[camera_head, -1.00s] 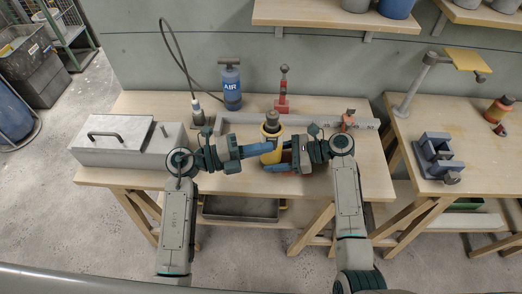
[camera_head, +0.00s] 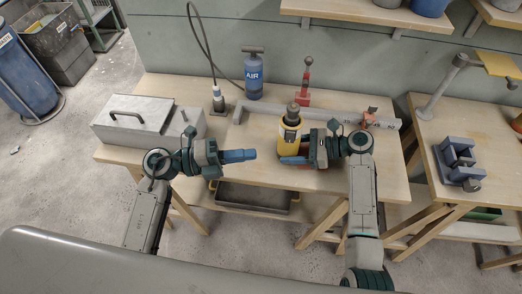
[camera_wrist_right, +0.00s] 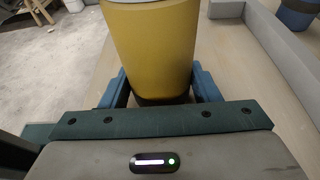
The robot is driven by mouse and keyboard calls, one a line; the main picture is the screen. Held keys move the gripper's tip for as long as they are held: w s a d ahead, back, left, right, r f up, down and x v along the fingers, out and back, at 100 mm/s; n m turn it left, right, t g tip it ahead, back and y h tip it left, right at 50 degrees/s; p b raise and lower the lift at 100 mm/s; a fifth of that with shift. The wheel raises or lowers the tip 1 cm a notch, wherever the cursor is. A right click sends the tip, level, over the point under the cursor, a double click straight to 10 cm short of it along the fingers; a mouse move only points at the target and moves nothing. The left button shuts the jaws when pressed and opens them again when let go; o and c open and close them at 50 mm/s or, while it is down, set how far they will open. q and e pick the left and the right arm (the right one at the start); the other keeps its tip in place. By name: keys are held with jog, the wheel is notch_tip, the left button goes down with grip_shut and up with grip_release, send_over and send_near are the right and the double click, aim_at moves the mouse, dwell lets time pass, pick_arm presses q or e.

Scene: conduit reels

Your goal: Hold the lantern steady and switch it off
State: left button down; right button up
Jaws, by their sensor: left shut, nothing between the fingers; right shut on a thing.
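The yellow lantern (camera_head: 289,138) with a dark top stands upright near the front middle of the workbench. My right gripper (camera_head: 292,160) is shut on the lantern from the right, low on its body. In the right wrist view the lantern's yellow body (camera_wrist_right: 153,45) sits between the blue fingers of my right gripper (camera_wrist_right: 162,90). My left gripper (camera_head: 254,155) is shut and empty, to the left of the lantern with a gap between them. The lantern's switch and whether it is lit cannot be made out.
A grey metal box (camera_head: 134,122) stands at the bench's left. A blue vise (camera_head: 458,163) is on the right bench. The wood between box and lantern is mostly clear.

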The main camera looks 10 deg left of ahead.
pick_arm(q)
jog(key=shift+v, duration=1.05)
jog(key=shift+r, duration=0.1)
pick_arm(e)
jog(key=o, duration=0.8)
jog(key=shift+o, duration=0.2)
jog(key=shift+d, duration=0.15)
